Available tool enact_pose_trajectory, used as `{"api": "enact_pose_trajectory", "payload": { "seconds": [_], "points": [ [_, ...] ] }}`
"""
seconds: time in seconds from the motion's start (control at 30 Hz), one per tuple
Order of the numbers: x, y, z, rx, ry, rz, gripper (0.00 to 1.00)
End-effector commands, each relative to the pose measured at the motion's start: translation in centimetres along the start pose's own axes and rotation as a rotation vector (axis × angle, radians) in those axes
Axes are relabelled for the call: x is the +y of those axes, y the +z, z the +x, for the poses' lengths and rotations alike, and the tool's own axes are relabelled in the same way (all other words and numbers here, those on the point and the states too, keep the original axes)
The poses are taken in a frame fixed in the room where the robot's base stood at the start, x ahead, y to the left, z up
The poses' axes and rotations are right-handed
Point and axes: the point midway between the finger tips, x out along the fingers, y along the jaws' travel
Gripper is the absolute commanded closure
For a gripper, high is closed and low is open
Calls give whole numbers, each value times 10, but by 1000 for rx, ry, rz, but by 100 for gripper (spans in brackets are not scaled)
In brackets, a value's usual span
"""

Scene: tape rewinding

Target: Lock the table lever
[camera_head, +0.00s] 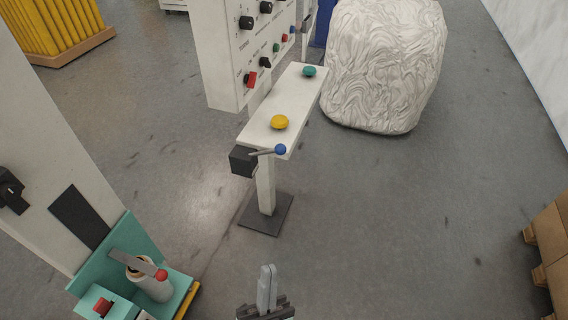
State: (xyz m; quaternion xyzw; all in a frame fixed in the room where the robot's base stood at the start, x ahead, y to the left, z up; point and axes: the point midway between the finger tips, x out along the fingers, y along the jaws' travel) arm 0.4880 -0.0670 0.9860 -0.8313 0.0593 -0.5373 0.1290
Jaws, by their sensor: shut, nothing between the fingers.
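The rod points to the right and lies close to level. The table top carries a yellow button (279,122) and a green button (309,71). My gripper (267,277) is at the bottom middle, shut and empty, its fingers pointing up in the picture. It is apart from the lever, which lies above it in the picture.
A white control panel (235,62) with knobs stands behind the table. The table's post ends in a dark base plate (266,214). At lower left is a teal machine (133,249) with a red-knobbed lever (161,274). Boxes (550,240) stand at right. Floor right of the table is clear.

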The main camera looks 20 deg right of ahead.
Motion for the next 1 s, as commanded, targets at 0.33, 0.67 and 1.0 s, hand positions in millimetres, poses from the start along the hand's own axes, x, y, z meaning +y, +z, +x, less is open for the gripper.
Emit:
{"api": "enact_pose_trajectory", "payload": {
  "seconds": [0.33, 0.67, 1.0],
  "points": [
    [171, 189, 1, -24, 947, 1041, 100],
    [154, 257, 17, 83, 1167, 1550, 100],
    [156, 258, 18, 82, 1165, 1545, 100]
  ]
}}
